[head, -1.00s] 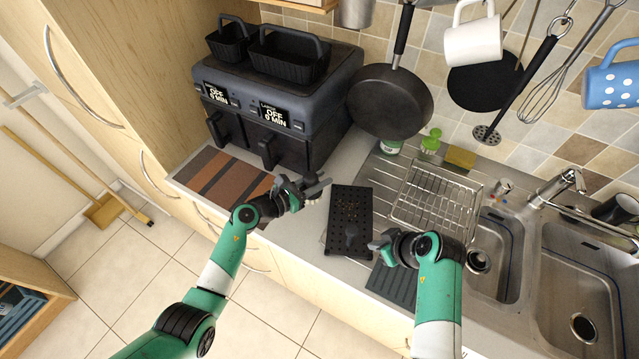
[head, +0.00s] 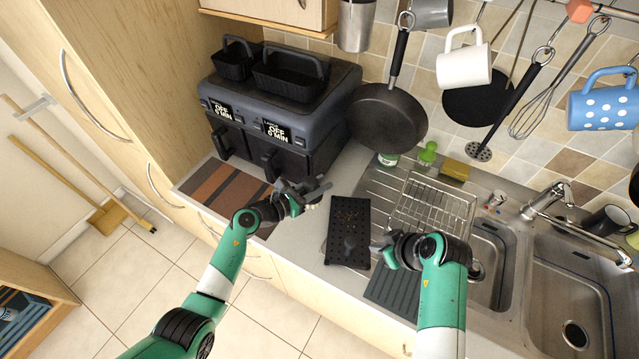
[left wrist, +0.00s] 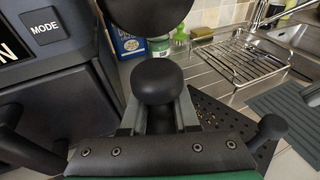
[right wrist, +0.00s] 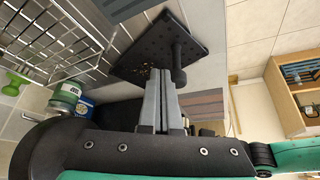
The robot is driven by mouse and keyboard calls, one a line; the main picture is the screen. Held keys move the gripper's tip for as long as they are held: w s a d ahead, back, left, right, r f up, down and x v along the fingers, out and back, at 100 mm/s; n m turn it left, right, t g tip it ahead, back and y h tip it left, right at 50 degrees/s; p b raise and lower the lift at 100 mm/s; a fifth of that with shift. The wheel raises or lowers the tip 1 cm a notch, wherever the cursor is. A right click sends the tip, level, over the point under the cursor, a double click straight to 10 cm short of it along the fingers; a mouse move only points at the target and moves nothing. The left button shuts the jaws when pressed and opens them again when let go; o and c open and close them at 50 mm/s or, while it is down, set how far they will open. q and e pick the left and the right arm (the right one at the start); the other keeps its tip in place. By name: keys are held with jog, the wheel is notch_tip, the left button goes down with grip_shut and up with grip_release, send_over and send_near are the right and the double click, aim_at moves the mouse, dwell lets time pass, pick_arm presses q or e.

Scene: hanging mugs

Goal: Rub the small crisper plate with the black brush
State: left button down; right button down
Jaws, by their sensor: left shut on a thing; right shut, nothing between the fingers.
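The crisper plate (head: 349,222) is a black perforated rectangle with orange-brown specks, lying flat on the counter. Its upright handle shows in the right wrist view (right wrist: 180,72). My left gripper (head: 306,191) is left of the plate, apart from it. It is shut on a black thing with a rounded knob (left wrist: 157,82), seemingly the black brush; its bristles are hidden. My right gripper (head: 386,243) is shut and empty just right of the plate. Its closed fingers show in the right wrist view (right wrist: 160,85); I cannot tell whether they touch the plate.
The air fryer (head: 285,110) stands behind my left gripper, beside a striped mat (head: 222,192). A wire rack (head: 432,207), a green brush (head: 428,153) and a sponge (head: 454,170) are at the back right. Sinks (head: 570,290) lie right. A pan (head: 387,117) hangs above.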

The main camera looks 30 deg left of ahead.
jog(key=shift+r, duration=0.1)
pick_arm(q)
jog(key=shift+f, duration=0.15)
jog(key=shift+f+b, duration=0.25)
jog(key=shift+b, duration=0.15)
jog(key=shift+r+p, duration=0.55)
jog(key=shift+r, duration=0.95)
pick_arm(e)
jog(key=v, duration=1.2)
jog(key=shift+r, duration=0.4)
